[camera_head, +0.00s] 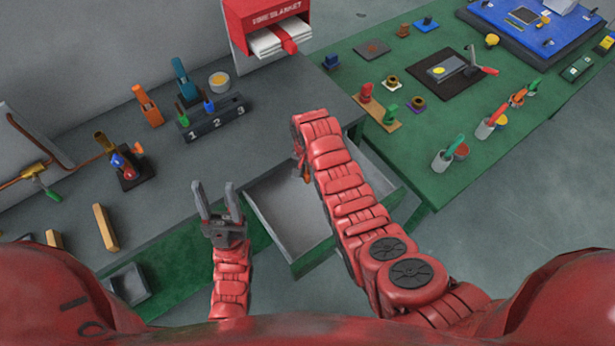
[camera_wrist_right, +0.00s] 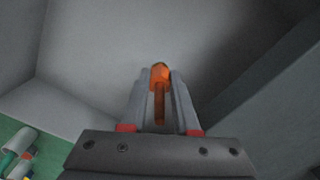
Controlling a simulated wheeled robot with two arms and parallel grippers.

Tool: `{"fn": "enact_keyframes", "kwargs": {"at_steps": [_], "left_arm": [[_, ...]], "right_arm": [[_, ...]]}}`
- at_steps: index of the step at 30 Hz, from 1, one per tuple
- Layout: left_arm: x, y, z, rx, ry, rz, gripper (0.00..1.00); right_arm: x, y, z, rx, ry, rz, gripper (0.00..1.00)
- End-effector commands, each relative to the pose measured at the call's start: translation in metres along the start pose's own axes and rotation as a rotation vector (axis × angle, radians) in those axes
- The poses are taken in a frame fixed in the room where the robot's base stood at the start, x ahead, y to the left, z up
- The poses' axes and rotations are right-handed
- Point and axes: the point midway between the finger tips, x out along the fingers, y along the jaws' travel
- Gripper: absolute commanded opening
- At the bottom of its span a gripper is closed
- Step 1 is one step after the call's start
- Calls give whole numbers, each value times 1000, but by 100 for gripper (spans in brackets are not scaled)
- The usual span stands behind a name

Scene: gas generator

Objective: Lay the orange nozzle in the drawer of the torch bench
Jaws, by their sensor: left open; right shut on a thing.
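The orange nozzle (camera_wrist_right: 159,76) is between the fingertips of my right gripper (camera_wrist_right: 158,95) in the right wrist view. The gripper is shut on it and points down into the grey drawer (camera_wrist_right: 90,40). In the head view, the torch bench drawer (camera_head: 277,214) is pulled out and looks empty where visible. My right gripper (camera_head: 303,168) is over the drawer, partly hidden by my arm, with a bit of orange showing. I cannot tell how high the nozzle is above the drawer floor. My left gripper (camera_head: 216,202) is open and empty, left of the drawer.
A numbered rack (camera_head: 214,118) and an orange tool (camera_head: 147,104) stand on the grey bench top. A torch holder (camera_head: 131,172) is further left. A red fire blanket box (camera_head: 268,25) hangs behind. The green table (camera_head: 450,120) at right holds several small parts.

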Motion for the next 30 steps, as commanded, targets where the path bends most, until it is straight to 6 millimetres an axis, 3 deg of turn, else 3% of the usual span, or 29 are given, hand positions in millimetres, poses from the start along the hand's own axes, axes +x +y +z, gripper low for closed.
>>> {"fn": "enact_keyframes", "kwargs": {"at_steps": [7, 16, 30], "left_arm": [[4, 0, -1, 0, 0, 0, 52], [9, 0, -2, 0, 0, 0, 52], [9, 0, -2, 0, 0, 0, 52]], "right_arm": [[5, -1, -2, 0, -4, 4, 0], [30, 0, -2, 1, -4, 4, 0], [37, 0, -2, 0, -1, 1, 0]]}}
